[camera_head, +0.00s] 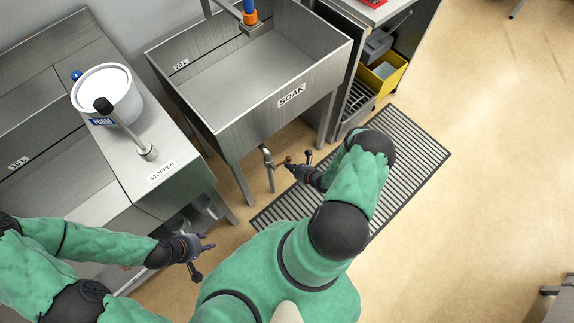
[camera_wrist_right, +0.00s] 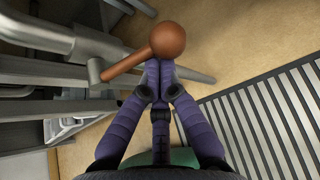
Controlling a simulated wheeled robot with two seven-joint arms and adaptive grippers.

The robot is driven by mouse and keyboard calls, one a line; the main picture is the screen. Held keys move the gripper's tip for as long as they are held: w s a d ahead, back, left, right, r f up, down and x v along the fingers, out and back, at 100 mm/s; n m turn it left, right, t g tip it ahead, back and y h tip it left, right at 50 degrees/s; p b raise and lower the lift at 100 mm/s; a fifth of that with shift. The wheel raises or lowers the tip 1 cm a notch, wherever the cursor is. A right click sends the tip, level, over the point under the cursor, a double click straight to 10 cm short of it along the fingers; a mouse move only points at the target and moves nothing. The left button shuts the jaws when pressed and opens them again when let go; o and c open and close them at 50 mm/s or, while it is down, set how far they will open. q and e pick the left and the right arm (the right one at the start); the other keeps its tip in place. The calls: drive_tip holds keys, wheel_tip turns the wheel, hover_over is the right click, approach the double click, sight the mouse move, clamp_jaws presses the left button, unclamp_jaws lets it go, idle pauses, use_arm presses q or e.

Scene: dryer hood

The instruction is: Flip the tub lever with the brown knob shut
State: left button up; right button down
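The brown ball knob (camera_wrist_right: 167,40) sits on a short brown lever rod (camera_wrist_right: 124,66) that runs left to a grey metal pipe (camera_wrist_right: 95,74) in the right wrist view. In the head view the pipe fitting (camera_head: 268,160) is below the front of the SOAK tub (camera_head: 262,125). My right gripper (camera_wrist_right: 158,66) has its fingertips together right at the knob; the knob is not between them, and whether they touch it is unclear. My left gripper (camera_head: 208,258) is open and empty, below the STOPPER counter and away from the lever.
A lever with a black knob (camera_head: 103,105) rises from the STOPPER counter (camera_head: 165,150), beside a white FOAM bucket (camera_head: 104,88). A slatted floor mat (camera_head: 405,150) lies under my right arm. A yellow bin (camera_head: 384,72) stands back right.

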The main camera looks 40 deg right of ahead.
use_arm(q)
drive_tip(key=shift+r, duration=0.25)
use_arm(e)
drive_tip(key=shift+d+r, duration=0.2)
drive_tip(key=shift+r, duration=0.3)
use_arm(q)
drive_tip(key=shift+f, duration=0.1)
use_arm(e)
wheel_tip(320, 180, down, 4)
drive_tip(key=b, duration=0.4)
use_arm(q)
drive_tip(key=shift+a+f+p, duration=0.35)
drive_tip(key=shift+a+p, duration=0.45)
drive_tip(key=shift+p, duration=0.9)
use_arm(e)
drive_tip(key=a+v, duration=0.1)
drive_tip(key=v, duration=0.9)
drive_tip(key=shift+s, duration=0.45)
